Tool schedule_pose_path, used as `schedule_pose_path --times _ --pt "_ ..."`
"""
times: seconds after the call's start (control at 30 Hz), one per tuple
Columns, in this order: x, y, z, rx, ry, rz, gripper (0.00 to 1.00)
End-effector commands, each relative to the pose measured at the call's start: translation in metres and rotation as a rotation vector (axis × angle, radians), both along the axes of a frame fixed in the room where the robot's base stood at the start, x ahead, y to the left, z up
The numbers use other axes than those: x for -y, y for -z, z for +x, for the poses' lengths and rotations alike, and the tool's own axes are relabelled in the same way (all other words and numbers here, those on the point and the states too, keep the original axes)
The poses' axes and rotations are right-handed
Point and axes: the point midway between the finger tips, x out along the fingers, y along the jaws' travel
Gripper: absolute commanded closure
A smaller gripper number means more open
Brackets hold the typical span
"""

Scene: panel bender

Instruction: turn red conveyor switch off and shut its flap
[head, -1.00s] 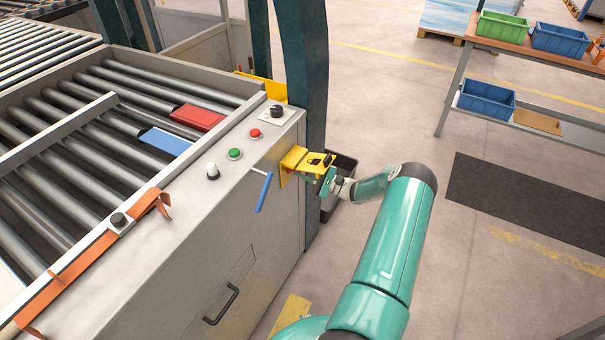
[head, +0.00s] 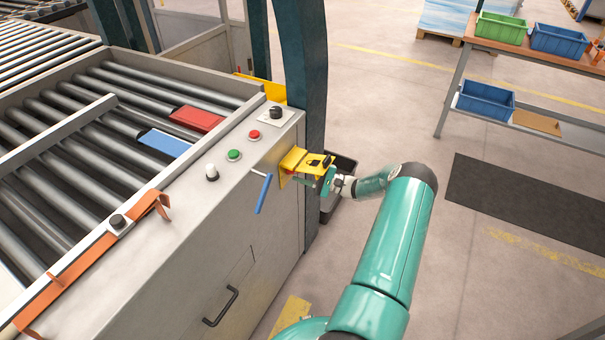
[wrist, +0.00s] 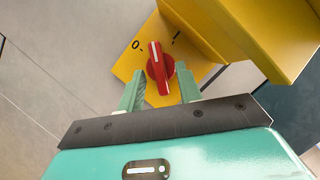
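The red conveyor switch (wrist: 160,68) sits on a yellow plate (wrist: 127,68) marked 0 and I. The white line on its handle points up in the wrist view, between the two marks and somewhat nearer the 0. My gripper (wrist: 160,86) is open, with one finger on each side of the red switch and small gaps visible. I cannot tell whether either finger touches it.
A blue-handled lever (head: 264,192) sticks out of the machine's side close to the flap. A dark post (head: 314,100) and a dark bin (head: 343,168) stand behind my gripper. The floor to the right is open, with a black mat (head: 528,200).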

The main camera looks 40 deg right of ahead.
Motion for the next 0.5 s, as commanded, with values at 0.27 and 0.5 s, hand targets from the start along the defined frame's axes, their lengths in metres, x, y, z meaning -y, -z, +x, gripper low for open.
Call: schedule_pose_path --times 0.27,0.5 --pt "0.0 0.0 0.0 0.001 0.0 0.001 0.65" --pt "0.017 0.006 -0.022 0.001 0.002 0.001 0.65"
